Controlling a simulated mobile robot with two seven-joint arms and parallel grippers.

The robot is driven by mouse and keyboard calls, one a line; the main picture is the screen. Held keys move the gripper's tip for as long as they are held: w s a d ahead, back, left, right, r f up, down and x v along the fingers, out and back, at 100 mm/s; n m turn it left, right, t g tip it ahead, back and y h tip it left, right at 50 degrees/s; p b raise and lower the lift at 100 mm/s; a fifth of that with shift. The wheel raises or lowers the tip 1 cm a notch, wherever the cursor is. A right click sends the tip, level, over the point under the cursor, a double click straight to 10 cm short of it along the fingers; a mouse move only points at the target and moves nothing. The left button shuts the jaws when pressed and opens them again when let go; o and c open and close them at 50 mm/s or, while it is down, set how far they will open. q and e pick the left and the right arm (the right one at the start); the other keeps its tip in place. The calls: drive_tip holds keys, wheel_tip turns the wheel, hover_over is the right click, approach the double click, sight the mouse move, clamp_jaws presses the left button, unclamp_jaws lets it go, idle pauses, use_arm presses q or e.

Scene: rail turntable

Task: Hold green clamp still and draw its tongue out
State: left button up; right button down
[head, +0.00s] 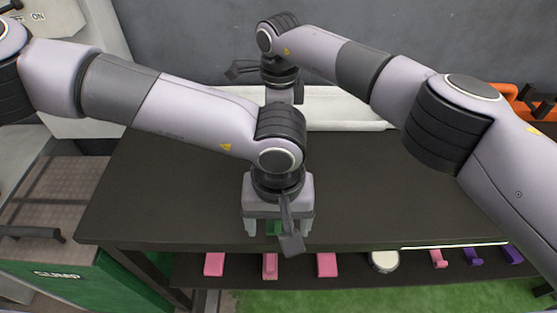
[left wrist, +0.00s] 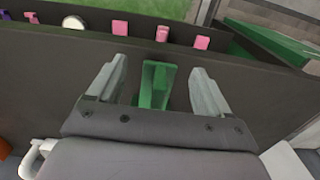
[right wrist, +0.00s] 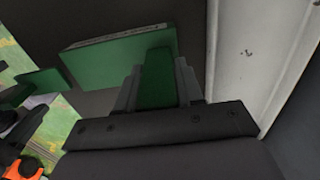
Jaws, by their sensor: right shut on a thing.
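A green piece (left wrist: 157,85) stands between the fingers of my left gripper (left wrist: 155,88) in the left wrist view, with a gap on each side. A bit of green (head: 275,228) shows under that gripper (head: 278,232) in the head view, over the dark table. My left gripper is open. My right gripper (right wrist: 158,85) is shut on a narrow green piece (right wrist: 157,78), likely the tongue. A larger green block (right wrist: 115,45) lies just beyond it. My right gripper (head: 298,98) is at the back by the white beam; its fingertips are hidden in the head view.
The dark table (head: 180,190) is mostly bare. A white beam (head: 340,110) runs along its back. Pink pieces (head: 326,264), a round white item (head: 383,262) and purple pieces (head: 473,256) sit on a lower shelf in front. A green bin (head: 100,285) stands at the left.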

use_arm(q)
drive_tip(key=shift+o, duration=1.2)
drive_tip(key=shift+w, duration=0.15)
drive_tip(key=shift+r, duration=0.15)
drive_tip(key=shift+r, duration=3.9)
use_arm(e)
drive_tip(key=shift+s+a, duration=0.1)
drive_tip(key=c, duration=0.6)
unclamp_jaws()
drive_tip(key=shift+c, duration=0.2)
